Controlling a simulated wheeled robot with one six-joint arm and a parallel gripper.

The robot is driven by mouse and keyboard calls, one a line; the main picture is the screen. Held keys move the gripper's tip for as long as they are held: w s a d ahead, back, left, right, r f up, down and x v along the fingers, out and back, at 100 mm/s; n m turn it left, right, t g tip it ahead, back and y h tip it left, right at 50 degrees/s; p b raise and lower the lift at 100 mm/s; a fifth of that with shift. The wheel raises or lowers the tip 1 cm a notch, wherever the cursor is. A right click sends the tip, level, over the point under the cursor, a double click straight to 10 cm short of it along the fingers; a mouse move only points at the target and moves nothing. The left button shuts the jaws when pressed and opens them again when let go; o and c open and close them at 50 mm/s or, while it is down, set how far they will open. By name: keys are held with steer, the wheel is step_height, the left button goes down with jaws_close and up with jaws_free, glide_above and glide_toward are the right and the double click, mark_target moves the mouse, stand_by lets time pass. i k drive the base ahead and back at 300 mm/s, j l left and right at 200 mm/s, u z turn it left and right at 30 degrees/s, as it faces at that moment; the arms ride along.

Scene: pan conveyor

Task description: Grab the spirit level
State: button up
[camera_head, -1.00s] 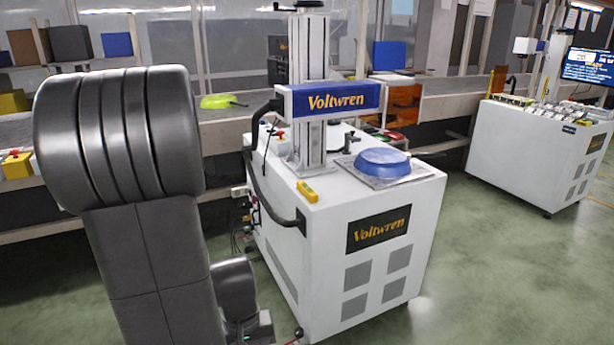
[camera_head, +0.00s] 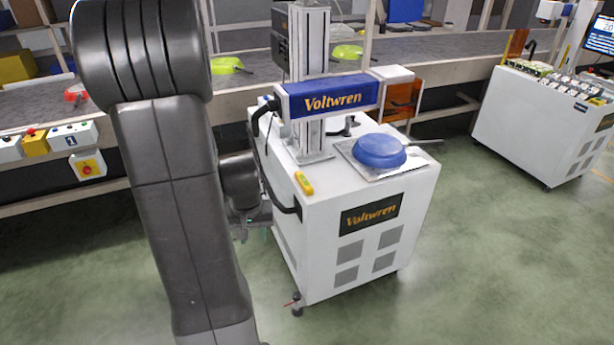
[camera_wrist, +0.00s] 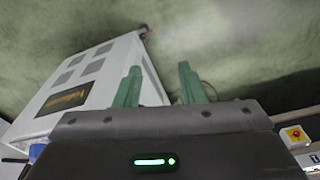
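The spirit level looks to be the small yellow bar (camera_head: 304,183) lying on the top of the white Voltwren cabinet (camera_head: 330,270), near its left front edge. My gripper (camera_head: 256,232) is beside the cabinet's left side in the head view, lower than the cabinet top and partly hidden by my arm. In the wrist view its two green fingers (camera_wrist: 160,82) stand apart with nothing between them. The white cabinet (camera_wrist: 75,85) shows to their left there. The yellow bar is not visible in the wrist view.
A blue pan (camera_head: 379,151) sits on a plate on the cabinet top, right of the Voltwren head (camera_head: 332,98) and its column. A conveyor (camera_head: 440,58) with green pans (camera_head: 346,54) runs behind. A second white machine (camera_head: 535,130) stands at right. Green floor (camera_head: 480,260) is clear in front.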

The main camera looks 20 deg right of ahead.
mark_target(306, 185)
steer(key=i+l+u, duration=0.1)
steer(key=l, duration=0.3)
steer(key=i+l+u, duration=0.1)
steer(key=l, duration=0.3)
steer(key=i+l+u, duration=0.1)
steer(key=i+l, duration=0.15)
steer(key=l, duration=0.15)
steer(key=i+l+u, duration=0.1)
steer(key=l, duration=0.3)
steer(key=i+l+u, duration=0.1)
steer(key=l, duration=0.35)
